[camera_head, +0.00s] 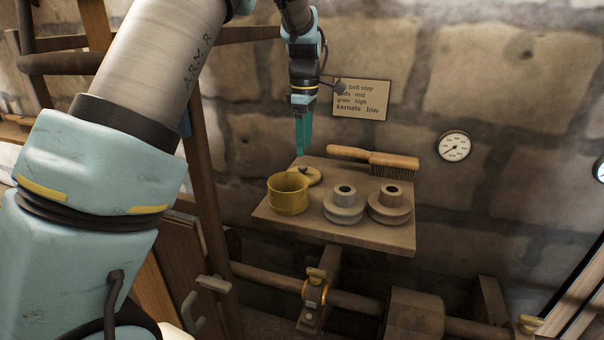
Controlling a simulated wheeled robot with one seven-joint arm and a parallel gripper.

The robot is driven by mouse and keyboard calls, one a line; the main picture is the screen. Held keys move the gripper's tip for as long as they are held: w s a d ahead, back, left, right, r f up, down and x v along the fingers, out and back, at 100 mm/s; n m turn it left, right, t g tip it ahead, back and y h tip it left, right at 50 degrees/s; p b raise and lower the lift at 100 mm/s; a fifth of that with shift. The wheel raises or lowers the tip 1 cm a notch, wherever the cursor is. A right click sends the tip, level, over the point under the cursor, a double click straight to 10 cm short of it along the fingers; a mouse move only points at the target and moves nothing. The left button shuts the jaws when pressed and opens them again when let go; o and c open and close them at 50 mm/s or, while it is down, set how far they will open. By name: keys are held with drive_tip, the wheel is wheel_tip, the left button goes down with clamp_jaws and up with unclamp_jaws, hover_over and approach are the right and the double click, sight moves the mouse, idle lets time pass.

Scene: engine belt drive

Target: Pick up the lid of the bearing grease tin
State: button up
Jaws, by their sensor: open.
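The bearing grease tin (287,196) is a yellow, open-topped round tin at the left of a small wooden shelf (350,232). Its lid (313,177) is a flat yellow disc with a small knob, lying on the shelf just behind and to the right of the tin. My gripper (301,150) has teal fingers and points down above the back left of the shelf, a little above and left of the lid. It is apart from the lid and holds nothing that I can see. The fingers overlap in this view, so the gap between them is hidden.
Two grey stepped pulleys (345,203) (390,204) stand right of the tin. A wooden-handled brush (375,160) lies along the shelf's back. A stone wall with a sign (361,99) and a gauge (454,146) is behind. A wooden post (207,150) stands left of the shelf.

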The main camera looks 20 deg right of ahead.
sight(303, 166)
drive_tip(key=shift+s+a+f+p, duration=0.15)
drive_tip(key=shift+f+p, duration=0.3)
drive_tip(key=shift+f, duration=1)
drive_tip(key=shift+a+f+p, duration=0.1)
drive_tip(key=shift+f+p, duration=0.35)
drive_tip(key=shift+f, duration=0.95)
clamp_jaws()
